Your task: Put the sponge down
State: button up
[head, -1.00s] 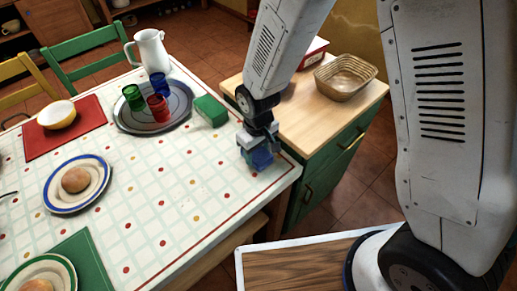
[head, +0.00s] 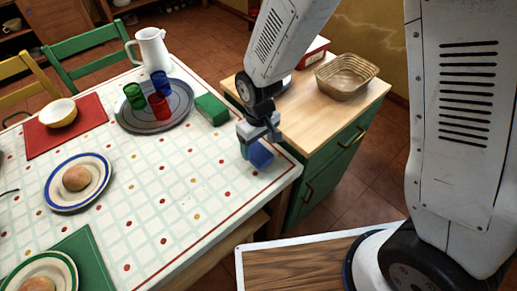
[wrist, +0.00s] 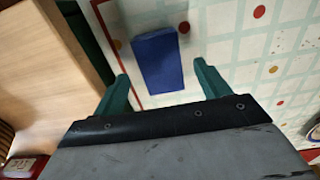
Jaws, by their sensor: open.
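The sponge appears to be the blue block (head: 262,155) at the right-hand corner of the table, partly hidden by my gripper in the head view. In the wrist view the blue block (wrist: 158,62) lies between and just beyond my two green fingertips, with a gap on each side. My gripper (wrist: 161,72) is open around it; in the head view my gripper (head: 250,146) is low over the table corner. Whether the block rests flat on the cloth is hard to tell; it looks slightly tilted in the head view.
A green block (head: 211,109) lies beside a grey tray (head: 190,121) with several coloured cups. A white jug (head: 151,48) stands behind. A green cabinet (head: 300,130) with a wicker basket (head: 346,76) is right of the table.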

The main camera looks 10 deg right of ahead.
aim_at(259, 152)
notch_tip(259, 152, up, 9)
jog(key=s+d+r+m, duration=0.3)
jog(key=s+d+r, duration=0.2)
jog(key=d+r, duration=0.65)
jog(key=s+d+r+m, duration=0.2)
jog(key=s+d+r, duration=0.1)
jog(key=s, duration=0.4)
jog(key=s+d+r+m+t, duration=0.1)
jog(key=s+d+r, duration=0.3)
jog(key=s+d, duration=0.2)
jog(key=shift+s+m, duration=0.4)
jog(key=shift+s, duration=0.3)
jog(key=shift+o, duration=0.6)
